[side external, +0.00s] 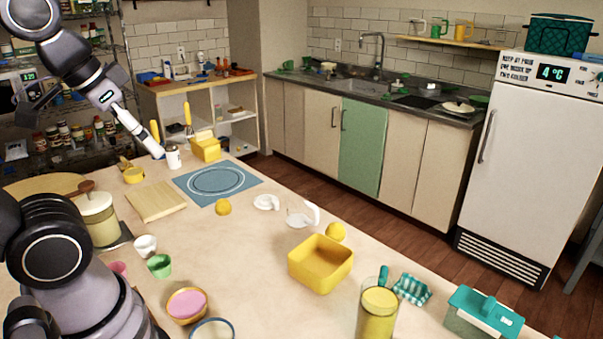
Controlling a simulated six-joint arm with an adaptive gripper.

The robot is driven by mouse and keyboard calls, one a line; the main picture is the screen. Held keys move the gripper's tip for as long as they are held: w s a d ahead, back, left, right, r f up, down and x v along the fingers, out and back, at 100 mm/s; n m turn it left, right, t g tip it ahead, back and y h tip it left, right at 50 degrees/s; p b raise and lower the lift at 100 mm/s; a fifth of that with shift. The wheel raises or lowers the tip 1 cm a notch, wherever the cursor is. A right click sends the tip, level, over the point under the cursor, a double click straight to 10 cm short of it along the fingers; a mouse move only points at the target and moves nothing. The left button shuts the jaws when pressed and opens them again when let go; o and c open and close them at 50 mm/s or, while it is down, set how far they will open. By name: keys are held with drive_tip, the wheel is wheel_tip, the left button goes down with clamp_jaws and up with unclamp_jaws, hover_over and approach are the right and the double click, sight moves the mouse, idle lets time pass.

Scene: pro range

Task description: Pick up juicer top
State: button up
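Two white pieces lie on the table right of the blue mat. One is low and roundish (267,202); the other is a larger white piece with an upright part (303,216). They look like juicer parts, but I cannot tell which is the juicer top. My gripper (159,154) is at the table's far left, pointing down to the right, well away from both. It is beside a small white jar with a dark top (173,158); I cannot tell if they touch. Its fingers are too small to tell open from shut.
A blue mat (194,181), a cutting board (155,202) and a yellow box (206,150) lie near my gripper. Yellow fruits (223,207) (336,232) and a yellow bin (345,266) surround the white pieces. Cups and a pitcher (377,309) stand nearer the front.

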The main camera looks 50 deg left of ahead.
drive_tip(key=shift+o, duration=0.5)
